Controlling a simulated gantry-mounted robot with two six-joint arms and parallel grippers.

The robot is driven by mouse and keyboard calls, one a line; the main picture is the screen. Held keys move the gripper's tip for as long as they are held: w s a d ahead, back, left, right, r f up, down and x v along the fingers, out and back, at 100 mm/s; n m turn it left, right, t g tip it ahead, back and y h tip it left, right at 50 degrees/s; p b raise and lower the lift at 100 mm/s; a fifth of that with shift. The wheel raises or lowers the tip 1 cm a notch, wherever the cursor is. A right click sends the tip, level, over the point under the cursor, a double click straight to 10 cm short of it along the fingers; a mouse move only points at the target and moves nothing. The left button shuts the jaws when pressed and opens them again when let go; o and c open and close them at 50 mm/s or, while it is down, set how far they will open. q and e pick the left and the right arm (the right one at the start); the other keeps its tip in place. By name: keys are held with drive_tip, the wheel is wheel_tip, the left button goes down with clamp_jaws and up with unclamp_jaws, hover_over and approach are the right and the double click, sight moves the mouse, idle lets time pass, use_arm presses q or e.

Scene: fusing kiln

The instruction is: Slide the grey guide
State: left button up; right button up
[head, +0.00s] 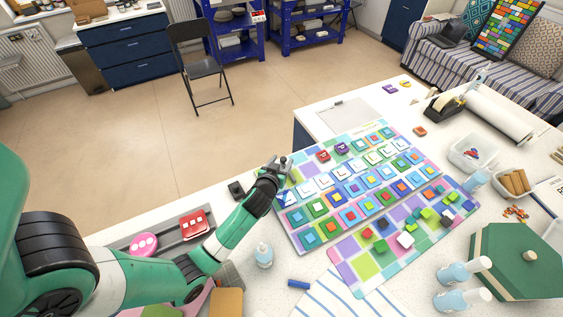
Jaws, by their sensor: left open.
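My left gripper (281,162) is at the far left corner of the colourful tiled board (297,245), above or near its edge. Its jaws are open, and I see nothing between them. I cannot clearly single out the grey guide. A small dark grey block (236,188) stands at the table's back edge, left of the gripper and apart from it. A long grey tray or rail (165,222) lies at the left, partly hidden behind my left arm. My right gripper is not in view.
A tile sheet (365,268) with loose coloured tiles lies in front of the board. A clear bottle (263,255) stands close to my left forearm. A green lidded box (520,262) and more bottles (462,300) stand at the right. A tape dispenser (445,103) is behind.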

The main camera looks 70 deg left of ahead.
use_arm(q)
drive_tip(key=p+v, duration=0.2)
drive_tip(key=v, duration=0.9)
drive_tip(key=shift+s+d, duration=0.2)
drive_tip(key=shift+d, duration=0.1)
